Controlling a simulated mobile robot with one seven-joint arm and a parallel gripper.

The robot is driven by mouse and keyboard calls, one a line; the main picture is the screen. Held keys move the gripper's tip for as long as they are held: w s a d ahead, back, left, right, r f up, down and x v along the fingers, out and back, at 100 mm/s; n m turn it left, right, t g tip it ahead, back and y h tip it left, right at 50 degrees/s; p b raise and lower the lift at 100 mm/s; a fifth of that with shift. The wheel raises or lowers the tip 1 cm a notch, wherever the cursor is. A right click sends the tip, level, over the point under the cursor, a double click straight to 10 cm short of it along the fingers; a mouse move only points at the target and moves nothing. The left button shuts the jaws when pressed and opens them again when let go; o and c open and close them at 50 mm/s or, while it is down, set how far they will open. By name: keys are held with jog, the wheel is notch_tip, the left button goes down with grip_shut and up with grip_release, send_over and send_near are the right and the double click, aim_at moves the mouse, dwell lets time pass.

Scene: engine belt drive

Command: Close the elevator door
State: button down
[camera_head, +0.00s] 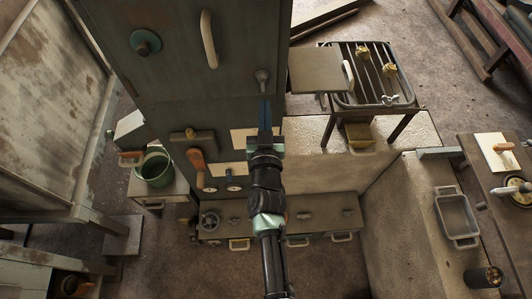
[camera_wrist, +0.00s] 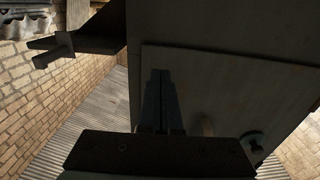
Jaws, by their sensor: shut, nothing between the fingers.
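A tall dark green-grey cabinet stands at the top centre-left of the head view. Its front panel, likely the elevator door (camera_head: 175,50), has a cream vertical handle (camera_head: 208,40), a round teal knob (camera_head: 145,42) and a small grey knob (camera_head: 262,78). I cannot tell whether the door stands open or shut. My gripper (camera_head: 265,108) is shut and empty just below the small grey knob; contact cannot be told. In the wrist view, my gripper (camera_wrist: 160,75) points along the shaded panel (camera_wrist: 220,85), with the teal knob (camera_wrist: 252,145) at lower right.
A square plate (camera_head: 316,70) and a metal rack (camera_head: 370,75) stand to the right of the cabinet. A green bucket (camera_head: 156,167) sits at left. A low bench with drawers (camera_head: 320,215) lies below my arm. Open floor shows at the bottom.

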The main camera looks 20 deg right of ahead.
jog(key=v, duration=1)
jog(key=w+a+r+n+t+y+b, duration=0.1)
jog(key=w+a+r+t, duration=0.15)
jog(key=r, duration=0.65)
jog(key=w+a+r+n+t+y+b, duration=0.1)
jog(key=w+r+y, duration=0.15)
jog(key=r, duration=0.55)
jog(key=w+a+r+n+t+y, duration=0.1)
jog(key=w+a+r+t, duration=0.15)
jog(key=r, duration=0.65)
jog(key=s+a+r+t, duration=0.1)
jog(key=s+r, duration=0.3)
jog(key=r, duration=0.5)
jog(key=s+a+r+t+y+b, duration=0.1)
jog(key=s+r, duration=0.4)
jog(key=r, duration=0.5)
jog(key=s+a+r+t+b, duration=0.1)
jog(key=s+a+r+t, duration=0.1)
jog(key=r, duration=0.7)
jog(key=shift+s+a+r+n, duration=0.2)
jog(key=shift+s+a+n, duration=0.2)
jog(key=shift+s+a, duration=0.6)
jog(key=shift+s+d, duration=0.15)
